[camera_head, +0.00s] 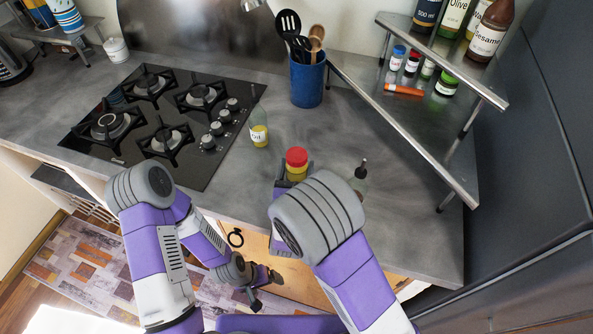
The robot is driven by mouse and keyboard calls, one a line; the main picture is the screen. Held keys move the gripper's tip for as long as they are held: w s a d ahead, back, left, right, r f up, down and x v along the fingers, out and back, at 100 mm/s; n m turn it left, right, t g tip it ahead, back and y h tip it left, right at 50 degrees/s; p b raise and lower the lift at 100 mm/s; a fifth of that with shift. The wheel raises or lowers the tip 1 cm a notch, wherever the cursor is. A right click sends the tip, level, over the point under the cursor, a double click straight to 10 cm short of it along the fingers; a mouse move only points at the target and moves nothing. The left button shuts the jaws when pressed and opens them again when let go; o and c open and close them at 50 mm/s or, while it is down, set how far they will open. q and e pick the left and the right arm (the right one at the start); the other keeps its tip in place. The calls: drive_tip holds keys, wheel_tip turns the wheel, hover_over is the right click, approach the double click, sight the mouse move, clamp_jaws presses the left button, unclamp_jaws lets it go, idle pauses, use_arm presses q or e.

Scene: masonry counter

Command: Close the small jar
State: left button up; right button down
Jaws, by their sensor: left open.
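A small jar (297,172) with a yellow body stands upright near the front of the counter, right of the hob. A red lid (296,157) sits on its top; I cannot tell whether it is tight. My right gripper (281,167) is at the jar, mostly hidden behind the jar and my own forearm; I cannot tell whether it grips the jar. My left gripper (265,288) is open and empty, low in front of the drawer fronts, apart from the jar and below the counter edge.
An oil bottle (259,131) stands left of the jar, and a dark-topped bottle (359,180) stands close on its right. A blue utensil holder (307,82) is behind. A metal corner shelf (415,120) holds spices and bottles. Counter between hob (165,120) and oil bottle is clear.

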drive_tip(key=shift+f, duration=0.15)
drive_tip(key=shift+f, duration=0.2)
drive_tip(key=shift+c, duration=0.4)
unclamp_jaws()
drive_tip(key=shift+r, duration=0.2)
drive_tip(key=shift+s+a, duration=0.1)
drive_tip(key=shift+s, duration=0.2)
drive_tip(key=s, duration=0.7)
drive_tip(key=s+a, duration=0.1)
drive_tip(key=s, duration=0.3)
drive_tip(key=shift+s+a, duration=0.1)
drive_tip(key=shift+s, duration=0.1)
